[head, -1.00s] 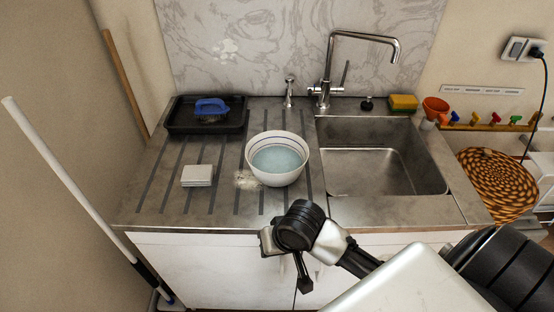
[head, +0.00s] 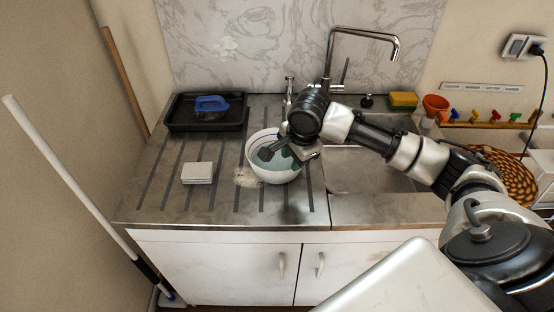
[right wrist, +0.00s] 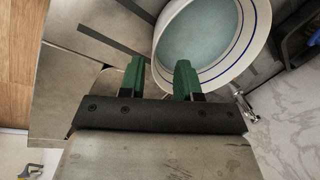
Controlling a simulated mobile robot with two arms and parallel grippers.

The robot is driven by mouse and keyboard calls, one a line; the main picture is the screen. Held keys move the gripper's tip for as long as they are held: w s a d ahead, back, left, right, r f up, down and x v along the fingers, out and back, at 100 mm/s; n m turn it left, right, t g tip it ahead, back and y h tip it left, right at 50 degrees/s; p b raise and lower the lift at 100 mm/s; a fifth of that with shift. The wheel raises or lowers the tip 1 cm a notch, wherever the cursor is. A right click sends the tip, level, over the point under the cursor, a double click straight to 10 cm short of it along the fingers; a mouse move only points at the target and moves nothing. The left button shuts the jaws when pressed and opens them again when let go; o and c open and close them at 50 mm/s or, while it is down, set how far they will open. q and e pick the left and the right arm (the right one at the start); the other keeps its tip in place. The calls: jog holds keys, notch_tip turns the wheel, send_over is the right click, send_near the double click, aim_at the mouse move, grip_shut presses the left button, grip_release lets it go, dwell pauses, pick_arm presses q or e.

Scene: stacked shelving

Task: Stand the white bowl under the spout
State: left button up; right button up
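The white bowl (head: 277,176), with dark bands near its rim and bluish liquid inside, stands upright on the grooved drainboard (head: 225,205), left of the sink. The tap's spout (head: 394,50) arches over the sink basin (head: 350,172), to the bowl's right. My right gripper (head: 272,152) is over the bowl's right side and hides part of its rim. In the right wrist view, its two green fingers (right wrist: 160,78) are apart; one overlaps the bowl's edge (right wrist: 225,65), the other appears outside it. I cannot tell whether they touch it. My left gripper is out of view.
A black tray (head: 172,118) with a blue-handled item stands at the back left. White tiles (head: 197,173) lie on the drainboard. A sponge (head: 403,100) and an orange cup (head: 436,105) stand behind the sink's right side. My right arm crosses above the sink.

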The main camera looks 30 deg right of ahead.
aim_at(289, 180)
jog(key=shift+x, duration=1.25)
jog(key=x, duration=0.3)
jog(key=p+x, duration=0.1)
jog(key=x, duration=0.1)
jog(key=shift+s+d+f, duration=0.15)
jog(key=shift+d+f, duration=0.2)
grip_shut()
jog(key=shift+r, duration=0.1)
